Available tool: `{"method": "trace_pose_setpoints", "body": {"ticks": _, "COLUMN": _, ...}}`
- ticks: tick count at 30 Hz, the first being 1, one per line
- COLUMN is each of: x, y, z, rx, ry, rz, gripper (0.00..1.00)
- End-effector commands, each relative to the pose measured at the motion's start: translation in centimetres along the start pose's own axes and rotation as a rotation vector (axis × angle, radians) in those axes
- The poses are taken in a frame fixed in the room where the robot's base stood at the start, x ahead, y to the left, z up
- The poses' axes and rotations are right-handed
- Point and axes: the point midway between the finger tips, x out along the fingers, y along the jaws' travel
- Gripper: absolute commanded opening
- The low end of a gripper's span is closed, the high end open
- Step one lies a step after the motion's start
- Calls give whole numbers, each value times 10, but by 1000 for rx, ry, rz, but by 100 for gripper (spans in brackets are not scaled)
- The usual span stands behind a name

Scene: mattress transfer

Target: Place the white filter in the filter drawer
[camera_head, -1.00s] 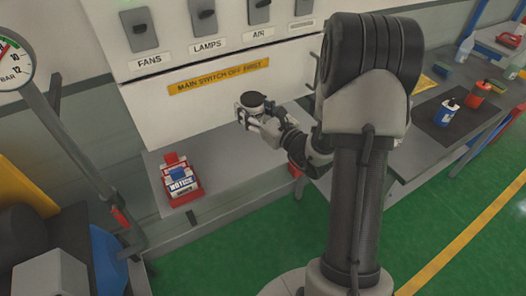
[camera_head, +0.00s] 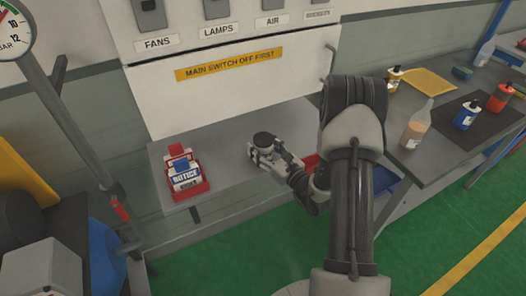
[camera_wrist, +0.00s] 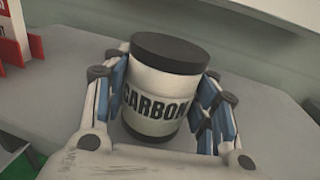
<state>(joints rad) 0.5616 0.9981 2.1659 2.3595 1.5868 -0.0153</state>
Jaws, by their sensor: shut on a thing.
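A white canister with a dark lid and a "CARBON" label (camera_wrist: 160,95) fills the middle of the wrist view. My gripper (camera_head: 262,152) is shut on it, with blue-padded fingers on both sides. In the head view the canister's dark top (camera_head: 264,139) shows over the grey shelf below the switch panel. I cannot tell whether its base touches the shelf. No white filter can be told apart from this canister, and no drawer marked for filters can be made out.
A red holder with a "NOTICE" label (camera_head: 187,178) stands left on the grey shelf (camera_head: 225,168). The switch panel (camera_head: 215,95) rises behind. Right, a workbench (camera_head: 432,160) carries a clear bottle (camera_head: 416,125) and several other containers. A red bin edge shows behind my arm.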

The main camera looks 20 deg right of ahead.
Motion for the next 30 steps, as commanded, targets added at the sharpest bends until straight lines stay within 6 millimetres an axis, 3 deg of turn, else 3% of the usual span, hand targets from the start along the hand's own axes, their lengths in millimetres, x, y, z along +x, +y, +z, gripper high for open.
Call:
{"method": "trace_pose_setpoints", "body": {"ticks": 1, "x": 0, "y": 0, "z": -8, "rx": 1, "ry": 0, "rz": 0, "gripper": 26}}
{"method": "trace_pose_setpoints", "body": {"ticks": 12, "x": 0, "y": 0, "z": -10, "rx": 0, "ry": -1, "rz": 0, "gripper": 26}}
{"method": "trace_pose_setpoints", "body": {"ticks": 13, "x": 0, "y": 0, "z": -11, "rx": 0, "ry": 0, "rz": 0, "gripper": 53}}
{"method": "trace_pose_setpoints", "body": {"ticks": 22, "x": 0, "y": 0, "z": -10, "rx": 0, "ry": 0, "rz": 0, "gripper": 73}}
{"method": "trace_pose_setpoints", "body": {"ticks": 30, "x": 0, "y": 0, "z": -10, "rx": 0, "ry": 0, "rz": 0, "gripper": 73}}
